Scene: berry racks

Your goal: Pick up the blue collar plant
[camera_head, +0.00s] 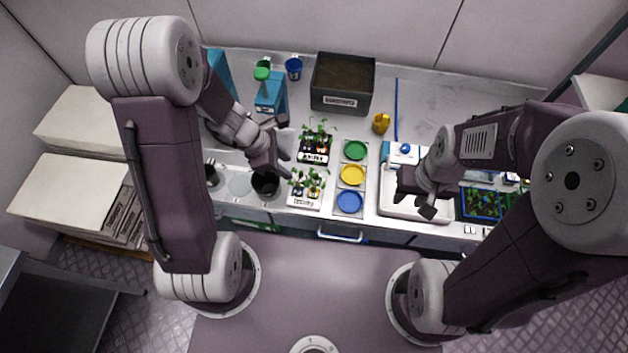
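Small green seedlings stand in two white racks on the counter, a rear rack (313,158) and a front rack (303,204). Their collars are too small for me to tell which plant has the blue one. My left gripper (283,139) is just left of the racks, its fingers apart and empty. My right gripper (416,203) hangs over the white sink-like tray to the right, its fingers apart and nothing seen between them.
Green (354,150), yellow (352,174) and blue (349,201) round dishes line up right of the racks. A grey soil bin (342,84) stands behind. A yellow cup (381,123) and a dark round pot (265,185) are nearby. The back right counter is clear.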

